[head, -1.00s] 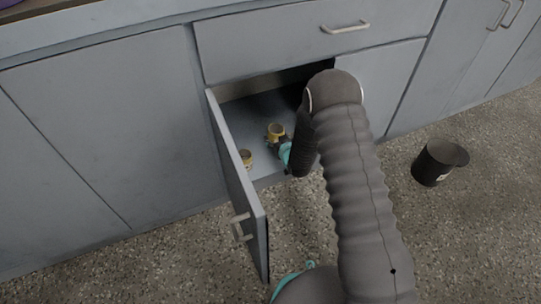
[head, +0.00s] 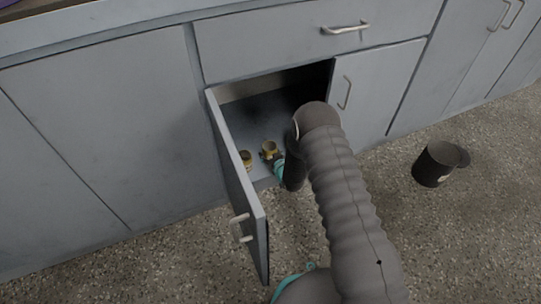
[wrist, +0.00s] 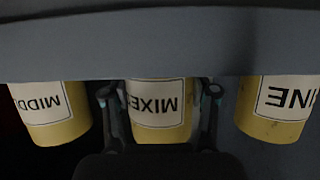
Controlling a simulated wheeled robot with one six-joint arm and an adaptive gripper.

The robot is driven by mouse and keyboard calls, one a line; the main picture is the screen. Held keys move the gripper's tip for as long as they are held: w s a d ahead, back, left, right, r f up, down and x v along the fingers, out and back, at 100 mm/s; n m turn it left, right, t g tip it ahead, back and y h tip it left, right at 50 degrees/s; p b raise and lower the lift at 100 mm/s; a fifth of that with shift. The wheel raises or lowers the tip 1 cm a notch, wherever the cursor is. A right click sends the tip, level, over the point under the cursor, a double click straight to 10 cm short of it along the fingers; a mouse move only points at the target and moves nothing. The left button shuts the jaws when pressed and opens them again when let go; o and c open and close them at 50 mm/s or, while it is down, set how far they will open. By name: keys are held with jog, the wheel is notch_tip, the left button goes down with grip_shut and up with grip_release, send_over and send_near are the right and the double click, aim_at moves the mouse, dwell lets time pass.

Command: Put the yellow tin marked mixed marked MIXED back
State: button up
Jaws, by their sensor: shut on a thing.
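The yellow tin marked MIXED (wrist: 158,125) is between my gripper's two fingers in the wrist view, its label upside down in the picture. My gripper (wrist: 160,106) is shut on it. In the head view the held tin (head: 269,147) is inside the open cabinet near its front, with my gripper (head: 272,156) at its near right side. A grey edge in the wrist view covers the tin's base, so I cannot tell whether it touches the cabinet floor.
A yellow tin labelled MIDD (wrist: 52,118) and one labelled INE (wrist: 275,118) flank the held tin. One other tin (head: 246,160) shows by the open cabinet door (head: 236,185). A dark bin (head: 435,165) stands on the floor at right.

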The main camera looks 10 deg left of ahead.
jog(key=shift+f, duration=0.15)
jog(key=o, duration=1.2)
